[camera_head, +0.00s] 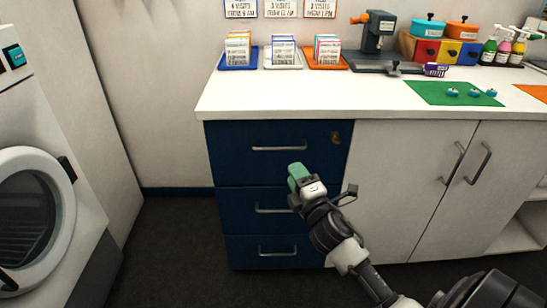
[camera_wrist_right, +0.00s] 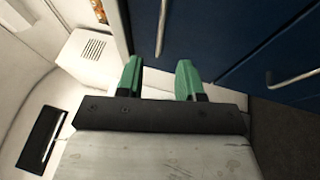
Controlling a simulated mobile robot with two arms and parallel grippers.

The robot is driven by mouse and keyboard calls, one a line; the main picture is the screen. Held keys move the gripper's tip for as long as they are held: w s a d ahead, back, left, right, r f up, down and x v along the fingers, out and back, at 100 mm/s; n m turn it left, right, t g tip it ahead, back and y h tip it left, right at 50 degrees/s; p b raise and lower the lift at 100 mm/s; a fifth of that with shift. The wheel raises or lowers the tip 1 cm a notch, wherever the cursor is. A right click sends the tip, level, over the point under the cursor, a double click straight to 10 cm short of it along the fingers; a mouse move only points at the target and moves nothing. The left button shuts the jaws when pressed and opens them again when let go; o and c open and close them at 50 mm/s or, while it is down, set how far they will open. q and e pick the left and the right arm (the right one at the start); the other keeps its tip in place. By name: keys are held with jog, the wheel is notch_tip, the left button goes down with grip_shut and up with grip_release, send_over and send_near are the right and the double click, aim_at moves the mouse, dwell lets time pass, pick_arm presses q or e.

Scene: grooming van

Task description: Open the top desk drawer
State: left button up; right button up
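The top desk drawer (camera_head: 235,139) is the uppermost of three dark blue drawer fronts under the white counter. It is shut. Its silver bar handle (camera_head: 279,149) is horizontal, and a brass-coloured lock (camera_head: 336,137) sits at its upper right. My right gripper (camera_head: 298,176), with green fingertips, is in front of the drawers, just below and right of that handle in the head view. In the right wrist view the right gripper (camera_wrist_right: 160,79) is open and empty, with a handle (camera_wrist_right: 161,28) beyond the gap between its fingers. My left gripper is not in view.
Below are a middle drawer handle (camera_head: 272,210) and a bottom drawer handle (camera_head: 277,252). White cupboard doors (camera_head: 409,180) are to the right. A white front-loading machine (camera_head: 40,190) stands at the left. The dark floor (camera_head: 172,240) between it and the drawers is clear.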

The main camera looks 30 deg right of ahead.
aim_at(279, 149)
jog(key=x, duration=1)
jog(key=shift+w+f, duration=0.2)
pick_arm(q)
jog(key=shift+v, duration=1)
pick_arm(e)
grip_shut()
